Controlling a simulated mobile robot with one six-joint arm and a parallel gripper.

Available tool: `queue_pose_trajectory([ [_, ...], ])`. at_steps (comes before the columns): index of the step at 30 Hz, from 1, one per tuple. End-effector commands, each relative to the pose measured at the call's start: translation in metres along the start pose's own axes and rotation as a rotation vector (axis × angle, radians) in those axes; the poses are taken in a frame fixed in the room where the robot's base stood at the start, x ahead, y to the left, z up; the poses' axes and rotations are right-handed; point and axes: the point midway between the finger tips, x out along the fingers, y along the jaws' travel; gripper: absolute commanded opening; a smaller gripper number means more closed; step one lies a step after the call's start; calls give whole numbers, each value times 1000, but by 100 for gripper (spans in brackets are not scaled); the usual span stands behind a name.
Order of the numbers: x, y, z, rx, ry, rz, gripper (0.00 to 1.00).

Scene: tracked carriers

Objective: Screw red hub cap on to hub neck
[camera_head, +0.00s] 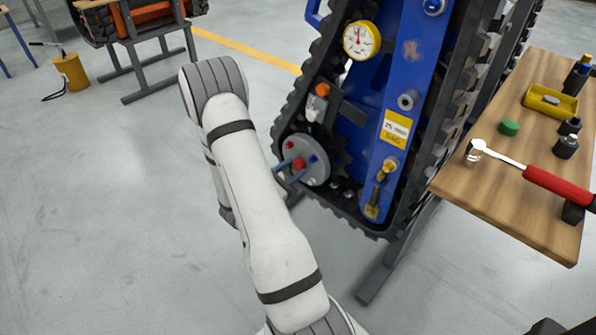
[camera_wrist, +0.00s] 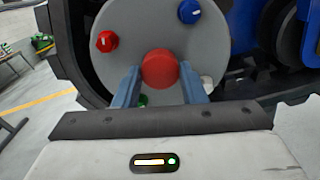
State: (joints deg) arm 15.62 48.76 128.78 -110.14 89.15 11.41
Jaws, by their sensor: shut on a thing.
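The round red hub cap (camera_wrist: 160,68) sits at the middle of the grey hub disc (camera_wrist: 138,32) in the wrist view. My gripper (camera_wrist: 159,74) has its two blue-grey fingers on either side of the cap and is shut on it. In the head view my gripper (camera_head: 289,169) reaches the grey hub disc (camera_head: 318,168) low on the tracked carrier, and the red cap (camera_head: 298,163) shows small between the fingers. The hub neck is hidden behind the cap, so I cannot tell how far the cap is seated.
On the disc are a red knob (camera_wrist: 106,41), a blue knob (camera_wrist: 188,10) and a partly hidden green one (camera_wrist: 143,100). Black track (camera_head: 281,118) surrounds the hub. A wooden table (camera_head: 480,185) at right holds a red-handled tool (camera_head: 550,183), a green cap (camera_head: 509,127) and a yellow tray (camera_head: 537,102).

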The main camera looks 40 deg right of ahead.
Motion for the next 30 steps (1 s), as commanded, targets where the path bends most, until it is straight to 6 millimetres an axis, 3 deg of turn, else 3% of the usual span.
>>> queue_pose_trajectory([
  [1, 0, -2, -8, 74, -4, 1, 18],
  [13, 0, -1, -6, 553, -1, 1, 18],
  [26, 0, 0, -2, 617, 1, 0, 18],
  [30, 0, -2, -7, 709, -1, 1, 18],
])
